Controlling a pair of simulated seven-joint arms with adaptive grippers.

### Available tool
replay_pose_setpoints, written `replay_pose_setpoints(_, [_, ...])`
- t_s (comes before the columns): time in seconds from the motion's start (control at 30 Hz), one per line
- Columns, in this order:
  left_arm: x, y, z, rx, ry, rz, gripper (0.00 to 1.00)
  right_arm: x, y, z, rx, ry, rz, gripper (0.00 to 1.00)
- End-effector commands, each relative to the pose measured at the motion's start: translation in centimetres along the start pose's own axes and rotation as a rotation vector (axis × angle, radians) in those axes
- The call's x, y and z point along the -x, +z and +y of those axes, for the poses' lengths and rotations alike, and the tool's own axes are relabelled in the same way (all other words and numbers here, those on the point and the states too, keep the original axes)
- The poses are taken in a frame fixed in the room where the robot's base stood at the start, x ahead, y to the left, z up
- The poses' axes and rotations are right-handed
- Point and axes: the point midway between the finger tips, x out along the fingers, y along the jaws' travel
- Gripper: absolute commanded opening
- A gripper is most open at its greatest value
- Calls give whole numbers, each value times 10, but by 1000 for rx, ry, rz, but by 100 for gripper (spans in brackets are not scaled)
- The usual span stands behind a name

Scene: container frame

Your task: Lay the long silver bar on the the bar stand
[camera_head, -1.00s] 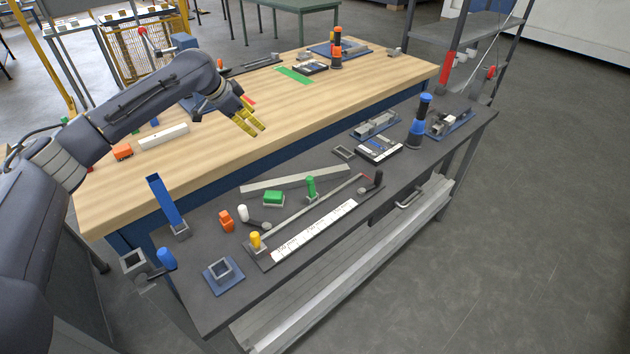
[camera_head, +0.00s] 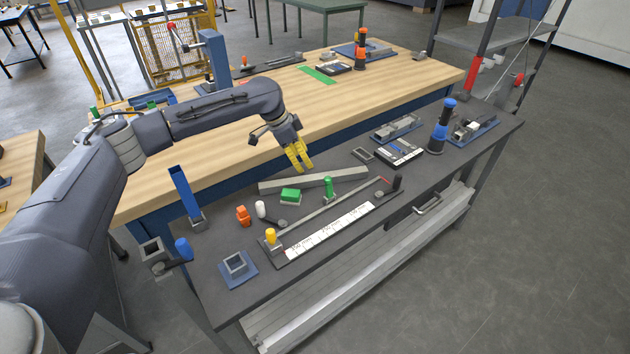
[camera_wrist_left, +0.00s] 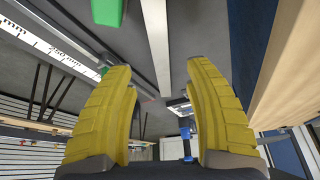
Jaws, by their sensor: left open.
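The long silver bar (camera_head: 335,179) lies flat on the dark grey bench, behind a dark fixture with a white scale strip (camera_head: 330,232). No part is clearly marked as the bar stand, so I cannot tell which it is. My left gripper (camera_head: 304,168) has yellow fingers pointing down, just behind and above the bar's middle. In the left wrist view, its fingers (camera_wrist_left: 163,100) are wide apart and empty. The bar (camera_wrist_left: 156,40) runs lengthwise through the gap between them, further off. My right gripper is not in view.
A green block (camera_head: 290,195) and a green-handled piece (camera_head: 328,188) stand close in front of the bar. A thin rod runs along the fixture between a yellow knob (camera_head: 270,236) and a black post (camera_head: 397,184). A wooden bench (camera_head: 235,140) lies behind.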

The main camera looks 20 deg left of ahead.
Motion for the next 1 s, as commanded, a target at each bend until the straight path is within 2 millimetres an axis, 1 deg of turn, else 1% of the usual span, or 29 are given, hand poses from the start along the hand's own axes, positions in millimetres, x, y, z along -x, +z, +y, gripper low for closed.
replay_pose_setpoints(0.03, [-10,0,0,1,1,-2,53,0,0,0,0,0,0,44])
replay_pose_setpoints(0.1, [-21,0,1,1,2,-1,53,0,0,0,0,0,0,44])
replay_pose_setpoints(0.23, [-37,0,0,2,0,-1,53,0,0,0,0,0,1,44])
replay_pose_setpoints(0.4, [-49,0,0,-1,0,-1,53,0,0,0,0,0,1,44])
replay_pose_setpoints(0.67, [-57,0,0,0,-1,-1,53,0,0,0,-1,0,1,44])
replay_pose_setpoints(0.77, [-65,0,0,0,0,-2,53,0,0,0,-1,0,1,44])
replay_pose_setpoints(1.0, [-95,0,0,2,0,-2,53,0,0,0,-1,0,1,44])
